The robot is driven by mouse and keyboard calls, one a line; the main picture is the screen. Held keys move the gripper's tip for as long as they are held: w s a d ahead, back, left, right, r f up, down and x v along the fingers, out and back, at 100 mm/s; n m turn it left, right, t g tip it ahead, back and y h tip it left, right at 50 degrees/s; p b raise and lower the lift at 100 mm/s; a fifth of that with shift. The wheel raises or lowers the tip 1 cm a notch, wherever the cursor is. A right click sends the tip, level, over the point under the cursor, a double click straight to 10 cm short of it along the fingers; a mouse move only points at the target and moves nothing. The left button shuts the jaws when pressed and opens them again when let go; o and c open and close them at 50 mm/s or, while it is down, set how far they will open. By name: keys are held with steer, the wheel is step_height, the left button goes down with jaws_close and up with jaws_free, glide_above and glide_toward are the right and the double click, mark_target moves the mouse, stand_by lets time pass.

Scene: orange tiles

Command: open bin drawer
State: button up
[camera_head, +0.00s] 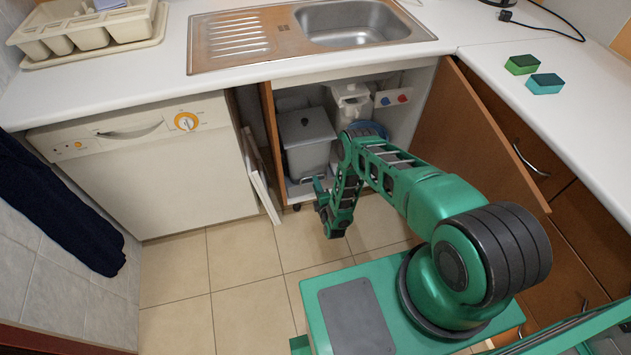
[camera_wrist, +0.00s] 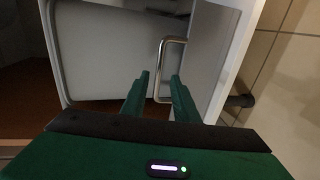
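The bin drawer, a white pull-out frame (camera_head: 301,188) carrying a grey lidded bin (camera_head: 308,132), stands in the open cupboard under the sink. In the wrist view, its light front panel (camera_wrist: 205,60) bears a silver U-shaped handle (camera_wrist: 159,72), with the grey bin (camera_wrist: 105,55) to the left. My gripper (camera_head: 319,184) is low in front of the drawer. Its two green fingers (camera_wrist: 160,84) are apart, and the handle's bar shows between them in the wrist view. I cannot tell whether either finger touches it. The handle is not clear in the head view.
An open brown cupboard door (camera_head: 470,135) stands to the right of my arm. A white dishwasher (camera_head: 150,165) is at the left. A white container (camera_head: 350,102) stands behind the bin. The tiled floor (camera_head: 240,275) in front is clear.

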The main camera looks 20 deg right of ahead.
steer(key=shift+w+f, duration=0.15)
steer(key=shift+w, duration=0.8)
steer(key=shift+w+f, duration=0.15)
steer(key=shift+w, duration=0.75)
steer(key=shift+c, duration=0.7)
